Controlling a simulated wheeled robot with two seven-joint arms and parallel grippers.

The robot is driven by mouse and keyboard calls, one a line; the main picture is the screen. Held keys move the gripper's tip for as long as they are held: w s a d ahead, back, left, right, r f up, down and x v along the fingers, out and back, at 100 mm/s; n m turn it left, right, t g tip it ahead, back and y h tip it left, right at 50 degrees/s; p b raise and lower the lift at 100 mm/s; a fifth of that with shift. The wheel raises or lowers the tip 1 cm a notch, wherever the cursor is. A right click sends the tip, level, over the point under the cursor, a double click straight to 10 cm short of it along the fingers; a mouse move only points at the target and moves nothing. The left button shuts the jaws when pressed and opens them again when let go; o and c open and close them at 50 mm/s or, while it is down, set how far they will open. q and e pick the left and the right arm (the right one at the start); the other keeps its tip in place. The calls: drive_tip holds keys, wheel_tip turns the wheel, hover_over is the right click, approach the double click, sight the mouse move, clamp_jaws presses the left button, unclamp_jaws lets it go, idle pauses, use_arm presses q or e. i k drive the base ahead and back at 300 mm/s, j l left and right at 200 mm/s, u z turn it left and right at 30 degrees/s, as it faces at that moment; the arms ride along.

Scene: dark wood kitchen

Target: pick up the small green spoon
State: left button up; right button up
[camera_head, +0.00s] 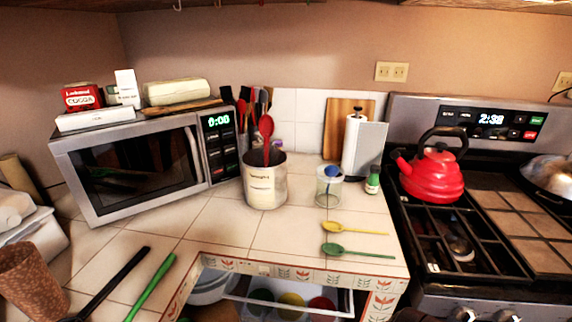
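The small green spoon (358,252) lies flat on the tiled counter near its front edge, left of the stove. Its bowl points left and its handle points right. A yellow spoon (352,229) lies just behind it, apart from it and roughly parallel. A longer green utensil (149,289) lies at the lower left beside a black one (116,281); their near ends are cut off by the frame. Neither of my grippers shows in the head view.
A utensil crock (265,182), a glass jar (327,192) and a small green bottle (372,182) stand behind the spoons. A red kettle (432,178) sits on the stove at right. An open drawer (288,309) is below the counter edge. Counter around the spoons is clear.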

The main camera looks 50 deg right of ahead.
sight(330, 248)
drive_tip(key=z, duration=1.95)
